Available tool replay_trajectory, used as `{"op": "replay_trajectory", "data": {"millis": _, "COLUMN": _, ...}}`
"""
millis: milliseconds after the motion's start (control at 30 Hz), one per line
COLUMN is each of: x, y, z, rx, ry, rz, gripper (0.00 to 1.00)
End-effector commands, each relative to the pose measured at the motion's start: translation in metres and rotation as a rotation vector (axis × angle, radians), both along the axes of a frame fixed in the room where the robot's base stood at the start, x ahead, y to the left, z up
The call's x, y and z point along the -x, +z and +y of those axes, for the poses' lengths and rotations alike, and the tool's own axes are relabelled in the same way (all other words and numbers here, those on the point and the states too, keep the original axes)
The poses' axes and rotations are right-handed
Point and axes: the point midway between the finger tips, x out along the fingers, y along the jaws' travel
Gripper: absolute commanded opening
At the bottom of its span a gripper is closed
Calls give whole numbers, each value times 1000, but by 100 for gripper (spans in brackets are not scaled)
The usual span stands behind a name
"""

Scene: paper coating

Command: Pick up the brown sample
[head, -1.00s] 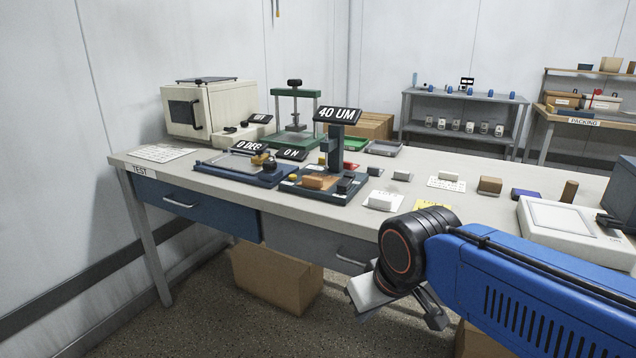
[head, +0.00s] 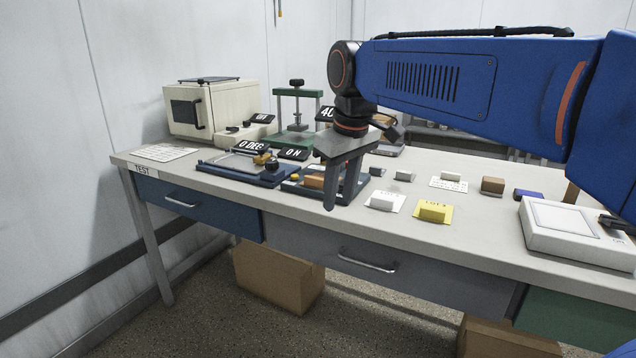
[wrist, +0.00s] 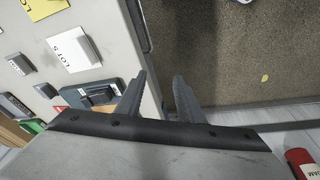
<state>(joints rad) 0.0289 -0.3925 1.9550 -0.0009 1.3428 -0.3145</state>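Two brownish blocks show in the head view, and I cannot tell for certain which is the brown sample. One orange-brown block (head: 313,181) lies on the dark blue gauge stand (head: 292,187), just left of my gripper. A darker brown block (head: 492,184) sits on the bench at the right. My gripper (head: 342,197) points down near the bench's front edge, in front of the gauge stand and partly hiding it. In the wrist view my gripper (wrist: 160,84) is open with nothing between its fingers; the gauge stand (wrist: 92,97) shows left of them.
A white flat instrument (head: 570,232) stands at the right. A dark blue flat device (head: 246,171) lies left of the gauge stand. The front bench strip is clear.

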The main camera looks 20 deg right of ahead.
Motion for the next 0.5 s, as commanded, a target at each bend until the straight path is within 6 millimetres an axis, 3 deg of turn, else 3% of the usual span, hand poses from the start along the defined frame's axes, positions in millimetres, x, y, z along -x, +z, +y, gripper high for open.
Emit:
{"op": "replay_trajectory", "data": {"millis": 33, "x": -16, "y": 13, "z": -2, "rx": 5, "ry": 20, "rz": 15, "gripper": 34}}
{"op": "replay_trajectory", "data": {"millis": 200, "x": -61, "y": 52, "z": -7, "rx": 21, "ry": 99, "rz": 64, "gripper": 34}}
{"op": "replay_trajectory", "data": {"millis": 500, "x": -136, "y": 105, "z": -18, "rx": 37, "ry": 241, "rz": 154, "gripper": 34}}
